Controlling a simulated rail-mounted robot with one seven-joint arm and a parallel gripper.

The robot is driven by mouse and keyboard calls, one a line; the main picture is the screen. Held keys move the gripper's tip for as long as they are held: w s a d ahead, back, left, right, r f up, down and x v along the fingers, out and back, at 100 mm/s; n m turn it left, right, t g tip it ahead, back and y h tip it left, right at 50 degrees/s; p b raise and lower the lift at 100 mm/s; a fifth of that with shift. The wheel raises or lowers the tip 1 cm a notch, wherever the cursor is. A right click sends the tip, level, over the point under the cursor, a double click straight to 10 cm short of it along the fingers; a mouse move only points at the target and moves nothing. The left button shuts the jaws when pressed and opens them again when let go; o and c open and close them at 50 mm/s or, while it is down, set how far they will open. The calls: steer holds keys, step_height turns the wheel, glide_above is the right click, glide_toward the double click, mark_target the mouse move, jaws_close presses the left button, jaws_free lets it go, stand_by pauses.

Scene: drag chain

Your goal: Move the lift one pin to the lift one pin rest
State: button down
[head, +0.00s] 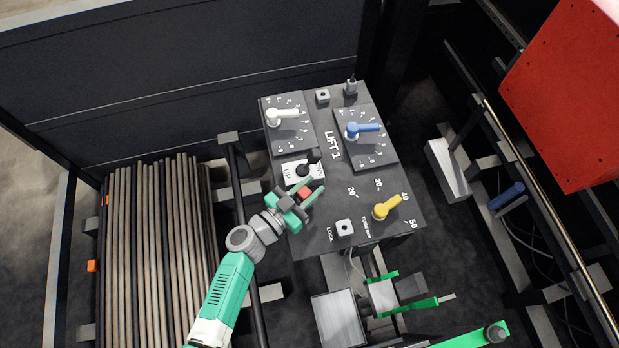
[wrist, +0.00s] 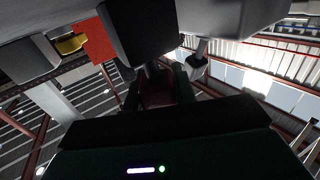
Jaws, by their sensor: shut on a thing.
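My gripper (head: 309,190) is over the left part of the LIFT 1 panel (head: 330,190), just below the black joystick, with green fingers shut on a small red piece (head: 304,193). I take this piece to be the lift one pin; its far end is hidden. In the wrist view a dark reddish shape (wrist: 157,92) sits between the dark fingers (wrist: 157,85). Which is the pin rest is not marked.
The panel carries a white lever (head: 283,116), a blue lever (head: 362,130), a yellow lever (head: 386,208) and the black joystick (head: 309,160). A grey block with a dark upright stem (head: 351,87) stands at the top corner. Rods (head: 150,250) lie left.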

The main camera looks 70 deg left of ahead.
steer(key=shift+f+b, duration=0.8)
steer(key=shift+f, duration=0.4)
steer(key=c, duration=1.1)
jaws_free()
steer(key=shift+o, duration=0.2)
steer(key=shift+s, duration=0.1)
steer(key=v, duration=0.7)
steer(key=shift+s+d, duration=0.25)
steer(key=shift+s, duration=0.05)
steer(key=shift+r, duration=0.1)
